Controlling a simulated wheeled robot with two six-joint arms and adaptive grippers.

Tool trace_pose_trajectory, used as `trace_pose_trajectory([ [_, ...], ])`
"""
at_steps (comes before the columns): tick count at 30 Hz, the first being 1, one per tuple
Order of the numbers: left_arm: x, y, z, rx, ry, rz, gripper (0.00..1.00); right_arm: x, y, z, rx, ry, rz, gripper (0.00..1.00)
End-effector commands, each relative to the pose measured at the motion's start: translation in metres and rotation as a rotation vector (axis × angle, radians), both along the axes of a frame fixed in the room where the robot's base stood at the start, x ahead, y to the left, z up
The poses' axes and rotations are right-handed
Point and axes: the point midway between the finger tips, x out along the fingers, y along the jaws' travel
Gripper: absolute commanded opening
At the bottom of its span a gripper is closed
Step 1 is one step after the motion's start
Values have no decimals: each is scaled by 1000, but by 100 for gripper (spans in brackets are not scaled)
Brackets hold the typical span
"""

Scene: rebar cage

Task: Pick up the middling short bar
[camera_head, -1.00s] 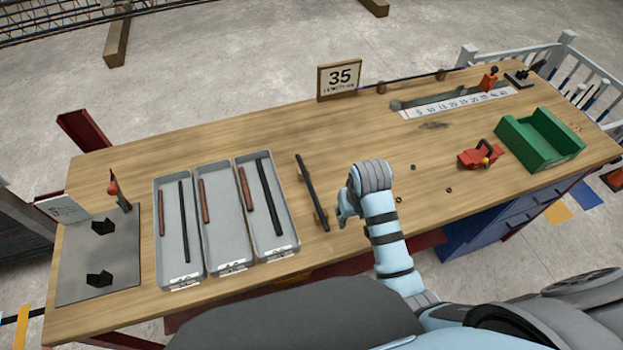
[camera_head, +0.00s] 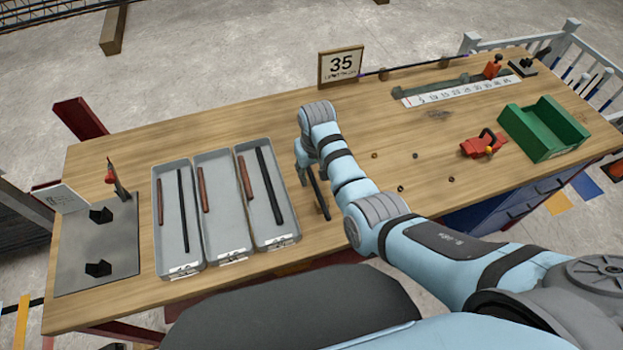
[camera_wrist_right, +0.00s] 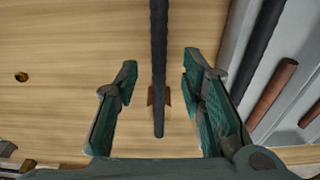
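A short dark bar (camera_head: 319,196) lies on wooden rests right of the trays; my right arm partly hides it in the head view. My right gripper (camera_head: 302,170) is over this bar. In the right wrist view the gripper (camera_wrist_right: 159,68) is open, with the dark bar (camera_wrist_right: 159,55) running between its fingers, apart from both. Reddish-brown bars lie in the left tray (camera_head: 169,245), middle tray (camera_head: 225,225) and right tray (camera_head: 257,228). The left and right trays also hold a longer dark bar each. Which bar is the middling one I cannot tell. My left gripper is out of view.
A red clamp tool (camera_head: 484,146) and green bin (camera_head: 545,128) are at the right. A grey plate (camera_head: 97,250) with black blocks is at the left. Small rings lie on the tabletop right of my arm.

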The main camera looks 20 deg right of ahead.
Motion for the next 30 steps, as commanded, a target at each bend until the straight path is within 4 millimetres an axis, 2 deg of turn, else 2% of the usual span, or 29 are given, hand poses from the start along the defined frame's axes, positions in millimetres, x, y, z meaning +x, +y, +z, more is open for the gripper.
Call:
trace_pose_trajectory([
  [2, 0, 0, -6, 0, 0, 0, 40, 1, 0, -12, 0, 1, 0, 36],
  [8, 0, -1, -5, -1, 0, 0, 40, 2, 0, -12, 0, -2, -1, 36],
  [15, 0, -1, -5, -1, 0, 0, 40, 1, -1, -12, -1, -2, -1, 0],
  [30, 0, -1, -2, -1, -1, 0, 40, 2, -1, -9, -1, -3, -1, 0],
])
